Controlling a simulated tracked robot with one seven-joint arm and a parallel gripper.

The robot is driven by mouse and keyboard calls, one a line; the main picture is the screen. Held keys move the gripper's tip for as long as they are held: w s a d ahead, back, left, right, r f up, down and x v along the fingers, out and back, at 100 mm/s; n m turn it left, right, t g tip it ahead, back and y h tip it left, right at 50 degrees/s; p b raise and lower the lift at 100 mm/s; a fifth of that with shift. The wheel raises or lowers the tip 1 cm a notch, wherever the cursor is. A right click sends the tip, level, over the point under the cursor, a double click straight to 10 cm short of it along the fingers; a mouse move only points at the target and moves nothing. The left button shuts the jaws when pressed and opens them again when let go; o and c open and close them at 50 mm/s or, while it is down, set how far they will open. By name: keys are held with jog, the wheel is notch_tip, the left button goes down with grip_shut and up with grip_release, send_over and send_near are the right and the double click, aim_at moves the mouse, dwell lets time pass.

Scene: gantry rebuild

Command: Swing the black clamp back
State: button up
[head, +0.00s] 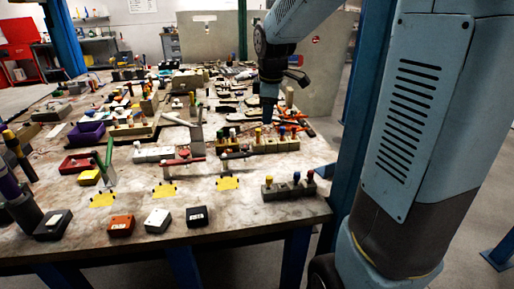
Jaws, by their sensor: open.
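What looks like the black clamp (236,155) lies low on the bench near the middle, behind the right yellow plate. Its handle is dark and roughly level, but its exact position is too small to tell. A similar clamp with a red handle (184,161) lies to its left. One with a green handle (108,159) stands upright farther left. My gripper (268,112) points down over the bench, behind and to the right of the black clamp and apart from it. Its fingers are small and dark in this view; it is open, and nothing shows in it.
A block with colored pegs (284,190) stands at the front right edge. Long peg blocks (262,147) stand between my gripper and the black clamp. Yellow plates (228,183) and small boxes (158,220) line the front. A blue post (358,120) rises at the right.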

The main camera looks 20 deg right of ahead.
aim_at(259, 153)
jog(key=w+f+n, duration=0.1)
jog(key=w+f, duration=0.1)
jog(key=f, duration=0.4)
jog(key=w+f+n, duration=0.1)
jog(key=w+f, duration=0.2)
jog(key=f, duration=0.3)
jog(key=w+f+n, duration=0.1)
jog(key=w+f, duration=0.2)
jog(key=f, duration=0.3)
jog(key=shift+w+n+g, duration=0.25)
jog(key=shift+n+g, duration=0.05)
jog(key=shift+g, duration=0.1)
jog(key=shift+c, duration=0.3)
grip_shut()
